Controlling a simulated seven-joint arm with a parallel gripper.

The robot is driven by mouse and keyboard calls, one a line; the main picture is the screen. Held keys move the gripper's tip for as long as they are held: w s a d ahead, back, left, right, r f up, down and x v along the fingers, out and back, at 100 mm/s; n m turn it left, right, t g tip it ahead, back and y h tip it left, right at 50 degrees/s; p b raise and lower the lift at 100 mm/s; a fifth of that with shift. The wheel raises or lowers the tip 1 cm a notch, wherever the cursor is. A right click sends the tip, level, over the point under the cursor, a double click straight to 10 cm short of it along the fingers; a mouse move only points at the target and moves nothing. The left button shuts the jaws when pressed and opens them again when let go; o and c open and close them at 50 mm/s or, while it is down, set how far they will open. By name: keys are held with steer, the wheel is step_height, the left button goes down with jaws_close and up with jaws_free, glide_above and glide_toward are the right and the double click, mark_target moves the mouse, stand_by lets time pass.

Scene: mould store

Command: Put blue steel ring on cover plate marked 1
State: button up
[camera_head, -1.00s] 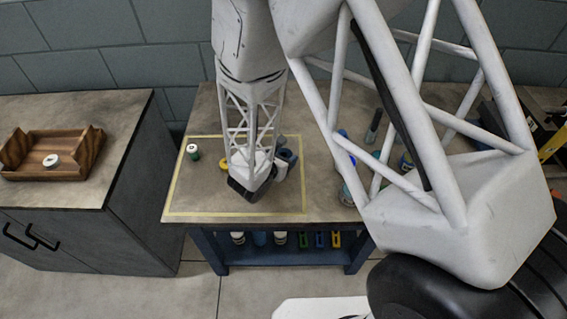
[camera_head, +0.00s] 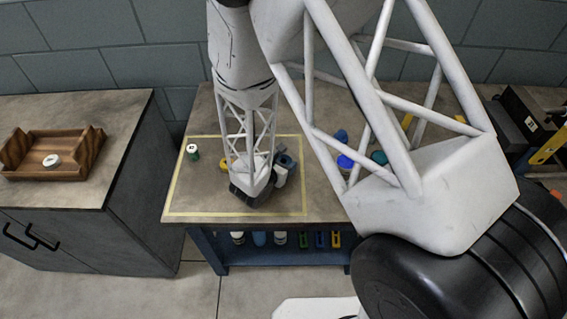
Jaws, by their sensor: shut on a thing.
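My gripper (camera_head: 252,190) is low over the table inside the yellow outline, pointing down. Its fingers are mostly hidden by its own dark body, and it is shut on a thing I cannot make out. A blue piece with a dark opening (camera_head: 287,161) sits just right of the gripper; I cannot tell whether it is the blue steel ring. No plate with a readable 1 shows. A small white round piece with a dark centre (camera_head: 51,161) lies in the wooden tray (camera_head: 80,170) on the left cabinet; its marking is too small to read.
A yellow piece (camera_head: 224,164) lies just left of my gripper, and a green piece with a white top (camera_head: 193,152) stands farther left. Blue (camera_head: 345,161) and teal (camera_head: 379,157) pieces show behind my arm links. The table's front left is clear. Several items stand on the shelf below.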

steer(key=shift+f, duration=0.15)
stand_by(0.3)
steer(key=o, duration=1.4)
steer(key=shift+v, duration=6.05)
steer(key=shift+w, duration=0.1)
